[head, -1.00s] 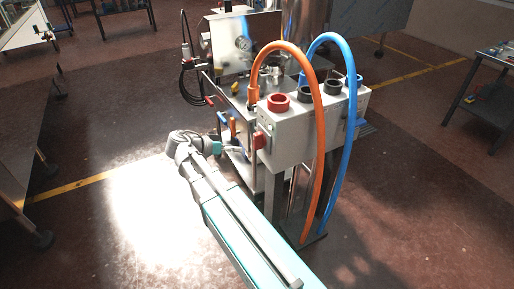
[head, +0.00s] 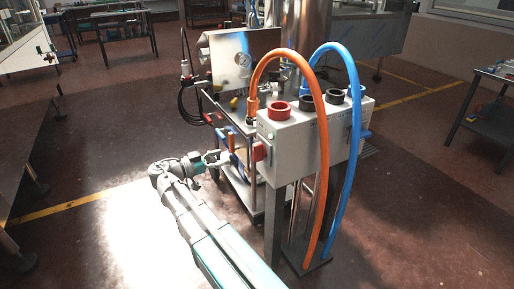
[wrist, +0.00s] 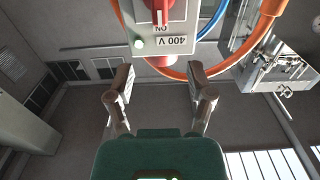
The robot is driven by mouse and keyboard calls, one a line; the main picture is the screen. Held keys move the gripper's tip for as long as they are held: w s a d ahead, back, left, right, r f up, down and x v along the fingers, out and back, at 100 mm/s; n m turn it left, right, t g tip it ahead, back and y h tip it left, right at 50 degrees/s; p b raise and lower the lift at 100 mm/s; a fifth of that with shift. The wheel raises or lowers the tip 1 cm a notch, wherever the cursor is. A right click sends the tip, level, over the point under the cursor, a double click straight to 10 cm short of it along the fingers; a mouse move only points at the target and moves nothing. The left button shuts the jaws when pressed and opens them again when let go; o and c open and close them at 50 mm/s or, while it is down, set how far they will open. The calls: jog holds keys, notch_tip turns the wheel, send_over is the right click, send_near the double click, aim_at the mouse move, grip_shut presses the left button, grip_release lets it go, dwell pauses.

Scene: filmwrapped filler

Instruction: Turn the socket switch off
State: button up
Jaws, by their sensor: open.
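The socket switch is a red rotary knob (head: 261,151) on the left end face of the grey socket box (head: 290,151). In the wrist view the red switch (wrist: 160,11) is cut off by the top edge, its handle in line with an upside-down "ON" label. A "400 V" label and a pale green lamp show beside it on the box (wrist: 178,36). My gripper (head: 221,156) is left of the switch, apart from it. In the wrist view my gripper (wrist: 161,82) has its two fingers spread with nothing between them, below the switch.
An orange hose (head: 322,170) and a blue hose (head: 352,150) loop from the box top to the floor. Red and black sockets sit on top. A steel machine with a gauge (head: 241,60) stands behind. The floor to the left is open.

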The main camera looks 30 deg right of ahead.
aim_at(253, 147)
jog(key=shift+d, duration=0.1)
jog(key=shift+w+d, duration=0.15)
jog(key=shift+d, duration=3.3)
jog(key=shift+w+d, duration=0.1)
jog(key=shift+d, duration=3.3)
grip_shut()
